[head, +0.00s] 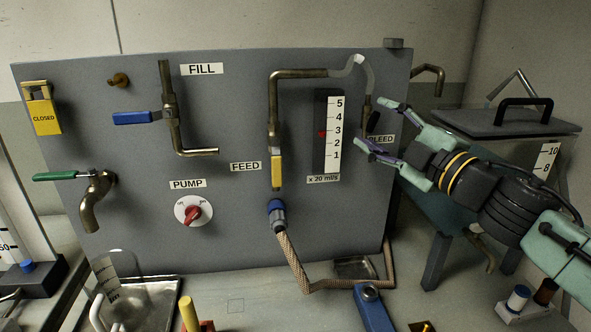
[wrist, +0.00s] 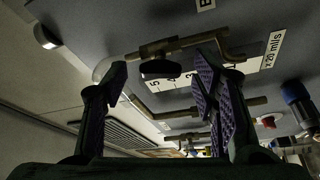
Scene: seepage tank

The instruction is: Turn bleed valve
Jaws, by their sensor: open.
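The bleed valve is at the right edge of the grey panel, beside the partly covered BLEED label (head: 382,139). Its small black handle (wrist: 160,69) sits on a brass pipe (wrist: 165,48) in the wrist view. In the head view the dark handle (head: 373,121) is small and partly hidden by my fingers. My gripper (head: 374,125) is open and reaches in from the right. In the wrist view my gripper's fingertips (wrist: 160,70) stand on either side of the handle, with gaps visible. I cannot tell the exact depth between fingertips and handle.
The flow gauge (head: 329,134) stands just left of my gripper. A lidded tank (head: 510,122) stands behind my arm at right. The FEED valve's yellow handle (head: 277,169), blue FILL handle (head: 136,118) and red PUMP knob (head: 194,212) are farther left. A braided hose (head: 293,259) hangs below.

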